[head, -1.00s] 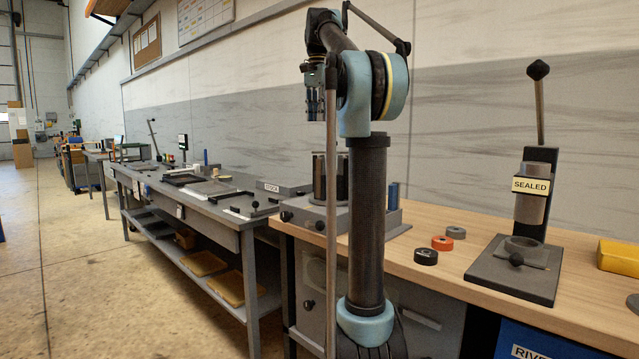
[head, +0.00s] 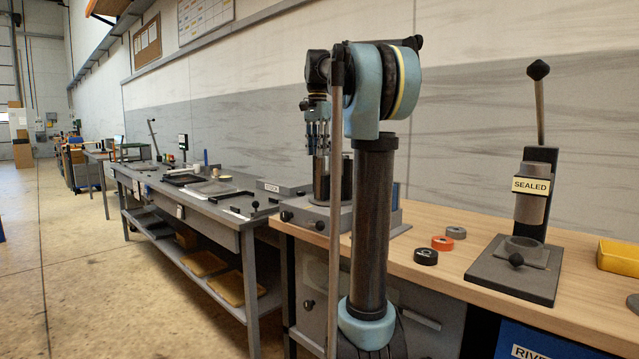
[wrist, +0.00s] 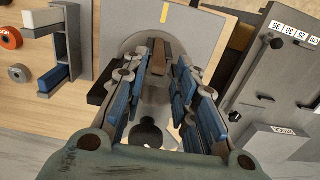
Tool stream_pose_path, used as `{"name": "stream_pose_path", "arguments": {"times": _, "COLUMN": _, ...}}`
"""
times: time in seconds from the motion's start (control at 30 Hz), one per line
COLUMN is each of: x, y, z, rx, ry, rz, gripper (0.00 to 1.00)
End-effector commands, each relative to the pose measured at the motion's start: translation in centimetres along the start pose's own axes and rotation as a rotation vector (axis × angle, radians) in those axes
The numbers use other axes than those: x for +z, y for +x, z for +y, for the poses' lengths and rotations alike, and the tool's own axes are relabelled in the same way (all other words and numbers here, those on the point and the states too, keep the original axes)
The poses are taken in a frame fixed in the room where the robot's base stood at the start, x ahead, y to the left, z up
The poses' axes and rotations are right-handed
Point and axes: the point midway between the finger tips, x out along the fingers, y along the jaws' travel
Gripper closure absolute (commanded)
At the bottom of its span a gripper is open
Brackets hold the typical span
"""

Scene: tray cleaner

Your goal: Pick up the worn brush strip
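My gripper (head: 318,150) points down above the grey machine (head: 340,219) on the wooden bench in the head view. In the wrist view my gripper (wrist: 172,68) is open, with blue-padded fingers apart. A narrow brown strip (wrist: 160,58), which looks like the worn brush strip, shows between the fingertips, over the machine's round grey part. I cannot tell whether the fingers touch it. The strip cannot be made out in the head view.
Dark, orange (head: 442,243) and grey rings lie on the bench right of the machine. A lever press marked SEALED (head: 530,185) stands further right, by a yellow bin (head: 618,256). A grey bench (head: 215,205) with a STOCK block adjoins at the left.

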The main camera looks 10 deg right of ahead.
Motion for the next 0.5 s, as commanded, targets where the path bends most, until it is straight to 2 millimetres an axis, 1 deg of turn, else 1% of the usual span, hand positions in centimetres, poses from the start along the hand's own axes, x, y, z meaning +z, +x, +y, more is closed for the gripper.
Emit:
{"name": "stream_pose_path", "arguments": {"times": 0.17, "x": 0.0, "y": 0.9, "z": 0.0, "rx": 0.0, "ry": 0.0, "rz": 0.0, "gripper": 0.73}}
{"name": "stream_pose_path", "arguments": {"times": 0.4, "x": -0.2, "y": 4.0, "z": -0.1, "rx": 0.0, "ry": 0.0, "rz": 0.0, "gripper": 0.73}}
{"name": "stream_pose_path", "arguments": {"times": 0.5, "x": -0.2, "y": 5.0, "z": -0.1, "rx": 0.0, "ry": 0.0, "rz": 0.0, "gripper": 0.73}}
